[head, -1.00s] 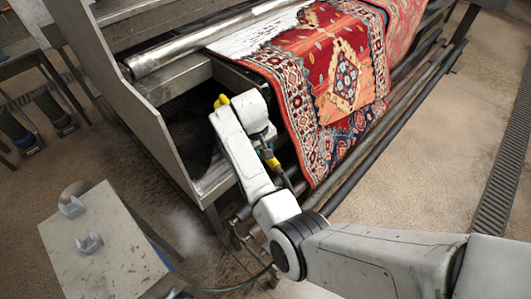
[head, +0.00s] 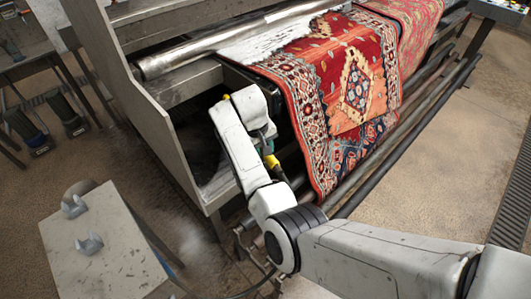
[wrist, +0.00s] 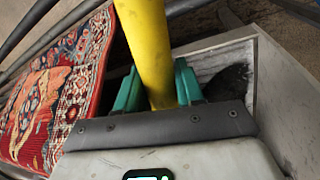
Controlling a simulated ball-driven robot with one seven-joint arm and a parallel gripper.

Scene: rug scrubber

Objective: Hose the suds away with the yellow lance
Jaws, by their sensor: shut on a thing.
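The yellow lance (wrist: 148,45) is held between the teal fingers of my gripper (wrist: 157,88) and runs up out of the wrist view. In the head view, a short yellow part of the lance (head: 272,162) shows beside my wrist; my arm hides most of the rest. White suds (head: 275,44) lie on the upper part of the red patterned rug (head: 355,90), just beside the metal roller. The rug hangs over the front of the machine. My gripper is in front of the machine's open left bay, left of the rug. No water jet is clear.
The machine's grey side panel (head: 128,95) stands left of my arm. A grey table with two holders (head: 88,243) is at lower left. Dark rails (head: 400,135) run along the machine's front. Open floor lies right, with a drain grate (head: 510,195).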

